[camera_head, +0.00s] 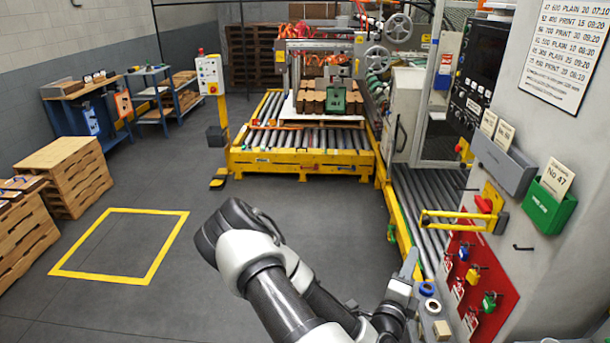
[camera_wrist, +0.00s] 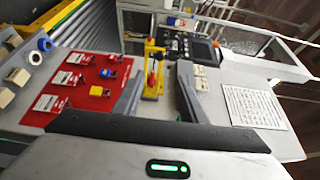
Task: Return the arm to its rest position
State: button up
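My arm is bent, with its dark and white elbow raised in the lower middle of the head view. My gripper (camera_head: 408,268) is at the lower right there, small and partly hidden by my own wrist, in front of the grey machine cabinet. In the wrist view my gripper (camera_wrist: 157,98) shows two dark fingers spread apart with nothing held between them. A yellow bracket with a red handle (camera_wrist: 152,80) appears beyond the gap, apart from the fingers.
A red lock board (camera_head: 480,285) with several padlocks hangs on the cabinet at right. A green card box (camera_head: 548,208) is above it. Roller conveyor (camera_head: 428,210) runs beside the cabinet. Open floor (camera_head: 150,305) lies left, with a yellow square and wooden pallets (camera_head: 65,175).

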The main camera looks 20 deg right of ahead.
jog(key=s+d+r+m+g+h, duration=0.1)
jog(key=s+r+m+g+h, duration=0.35)
jog(key=r+m+g, duration=0.55)
jog(key=s+a+r+m+g+y, duration=0.1)
jog(key=s+a+m+g+y, duration=0.15)
jog(key=s+m, duration=0.45)
jog(key=s+a+r+m+g+y, duration=0.2)
jog(key=m+g, duration=0.1)
jog(key=m, duration=0.9)
jog(key=s+a+m+t+y, duration=0.1)
jog(key=a+m+t+y, duration=0.1)
jog(key=a+m+y, duration=0.8)
jog(key=w+a+r+m+t+y, duration=0.1)
jog(key=a+r+m+t, duration=0.1)
jog(key=a+r, duration=0.3)
jog(key=w+a+r+m+t+y, duration=0.1)
jog(key=a+r+t, duration=0.4)
jog(key=a, duration=0.6)
jog(key=shift+w+a+r+m+y, duration=0.25)
jog(key=shift+r+m+y, duration=0.3)
jog(key=shift+m+y, duration=0.3)
jog(key=shift+a+r+t, duration=0.15)
jog(key=shift+r+t, duration=0.05)
jog(key=shift+t, duration=0.05)
jog(key=shift+c, duration=0.4)
jog(key=shift+w, duration=0.1)
jog(key=shift+c, duration=0.5)
